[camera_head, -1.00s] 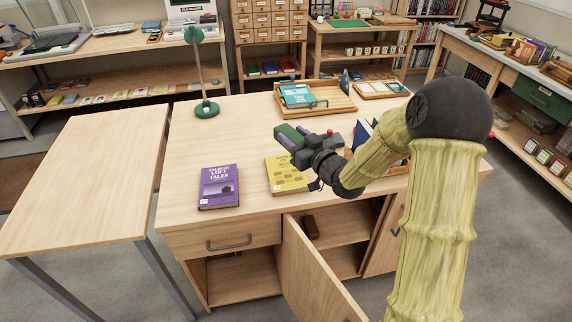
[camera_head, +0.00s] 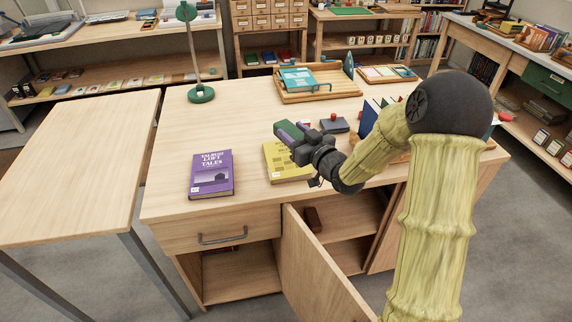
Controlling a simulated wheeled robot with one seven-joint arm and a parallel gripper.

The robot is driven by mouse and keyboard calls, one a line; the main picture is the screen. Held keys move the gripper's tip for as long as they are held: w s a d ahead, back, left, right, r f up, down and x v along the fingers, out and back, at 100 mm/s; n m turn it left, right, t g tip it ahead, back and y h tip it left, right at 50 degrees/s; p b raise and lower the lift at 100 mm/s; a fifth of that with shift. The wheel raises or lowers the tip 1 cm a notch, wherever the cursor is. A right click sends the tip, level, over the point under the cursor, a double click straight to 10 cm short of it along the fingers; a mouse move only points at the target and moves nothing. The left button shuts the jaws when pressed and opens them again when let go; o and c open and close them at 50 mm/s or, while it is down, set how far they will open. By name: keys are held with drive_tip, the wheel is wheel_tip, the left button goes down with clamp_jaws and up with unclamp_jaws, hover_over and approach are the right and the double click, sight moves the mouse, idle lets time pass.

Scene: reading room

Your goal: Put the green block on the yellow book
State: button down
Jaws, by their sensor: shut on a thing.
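The yellow book (camera_head: 283,167) lies flat on the desk near its front edge, with its right part hidden by my gripper. The green block (camera_head: 286,129) is held in my gripper (camera_head: 294,138). The jaws are shut on the block, over the far part of the yellow book as seen in this view. Whether the block touches the book or is just above it I cannot tell.
A purple book (camera_head: 212,173) lies left of the yellow one. A dark pad (camera_head: 334,125), a red-topped thing and upright books (camera_head: 369,117) stand right of my gripper. A green lamp (camera_head: 201,94) and wooden tray (camera_head: 320,94) are behind. A cabinet door (camera_head: 318,265) hangs open in front.

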drive_tip(key=shift+f, duration=0.3)
hover_over(293, 173)
drive_tip(key=shift+f+b, duration=0.4)
drive_tip(key=shift+f, duration=2.7)
drive_tip(key=shift+f, duration=1.9)
drive_tip(key=shift+f+b, duration=0.15)
drive_tip(key=shift+b, duration=0.25)
drive_tip(key=c, duration=0.7)
unclamp_jaws()
